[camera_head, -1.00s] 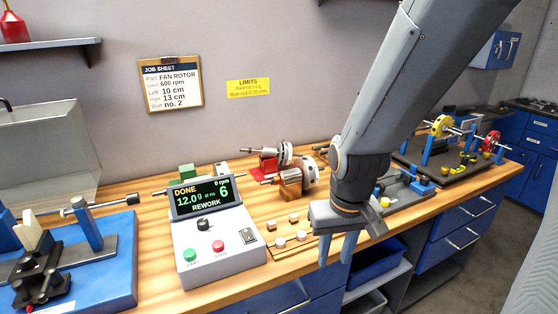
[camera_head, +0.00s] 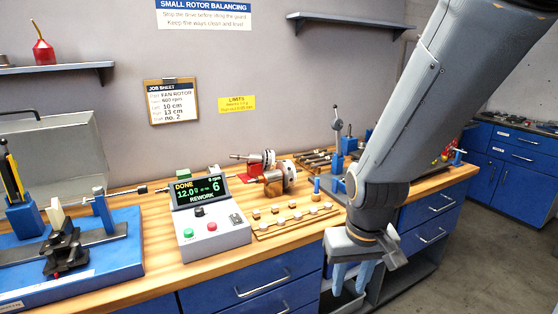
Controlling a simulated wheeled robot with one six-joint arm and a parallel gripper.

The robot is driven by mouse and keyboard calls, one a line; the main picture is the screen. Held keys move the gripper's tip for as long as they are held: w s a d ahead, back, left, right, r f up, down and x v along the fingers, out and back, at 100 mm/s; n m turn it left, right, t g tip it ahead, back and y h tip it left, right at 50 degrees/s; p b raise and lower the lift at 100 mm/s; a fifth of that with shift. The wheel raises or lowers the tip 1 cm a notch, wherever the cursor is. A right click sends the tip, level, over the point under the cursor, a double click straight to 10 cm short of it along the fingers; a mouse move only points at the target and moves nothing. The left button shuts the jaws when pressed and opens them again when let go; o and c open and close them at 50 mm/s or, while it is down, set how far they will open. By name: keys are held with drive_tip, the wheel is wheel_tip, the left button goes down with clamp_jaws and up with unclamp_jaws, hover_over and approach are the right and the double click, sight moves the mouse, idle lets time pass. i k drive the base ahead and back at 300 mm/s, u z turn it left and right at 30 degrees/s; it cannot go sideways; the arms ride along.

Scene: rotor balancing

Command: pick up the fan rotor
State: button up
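Two grey rotors on shafts stand at the back middle of the bench. One (camera_head: 268,160) is by a red stand, the other (camera_head: 287,176) by a brown wooden stand. I cannot tell for sure which is the fan rotor. My gripper (camera_head: 350,284) points down in front of the bench's front edge, away from the rotors. Its two blue-grey fingers are apart with nothing seen between them.
A control box (camera_head: 208,222) reads DONE and REWORK. A wooden strip (camera_head: 268,234) with several small weights lies to its right. A blue balancing machine (camera_head: 112,262) fills the left. A job sheet (camera_head: 172,101) hangs on the wall. Floor (camera_head: 440,262) is clear at right.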

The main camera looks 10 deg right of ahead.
sight(267, 158)
drive_tip(key=z, duration=1.15)
drive_tip(key=i, duration=1.15)
drive_tip(key=u, duration=1.6)
